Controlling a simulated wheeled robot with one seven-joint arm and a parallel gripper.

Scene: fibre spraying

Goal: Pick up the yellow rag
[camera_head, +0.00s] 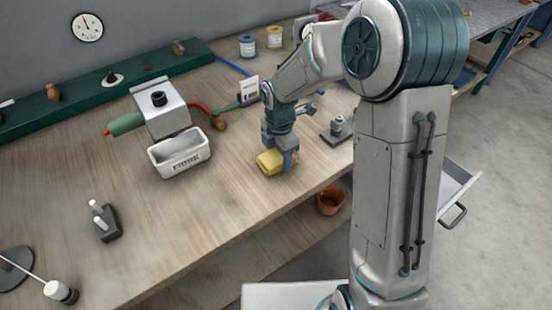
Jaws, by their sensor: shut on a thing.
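The yellow rag (270,163) is a small, folded-looking yellow piece at the right part of the wooden workbench (215,215). My gripper (281,158) points down over it and is shut on it. Its fingers are around the rag's right part, with one blue-grey finger showing in front. The rag is at or very near the bench top; I cannot tell whether it touches. The far finger is mostly hidden.
A white tray marked FIBRE (180,155) stands left of my gripper, below a grey box device (160,108). A small metal fixture (338,130) is close on the right. A two-peg block (106,222) lies front left. The bench's front middle is clear. An open drawer (455,190) juts out at right.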

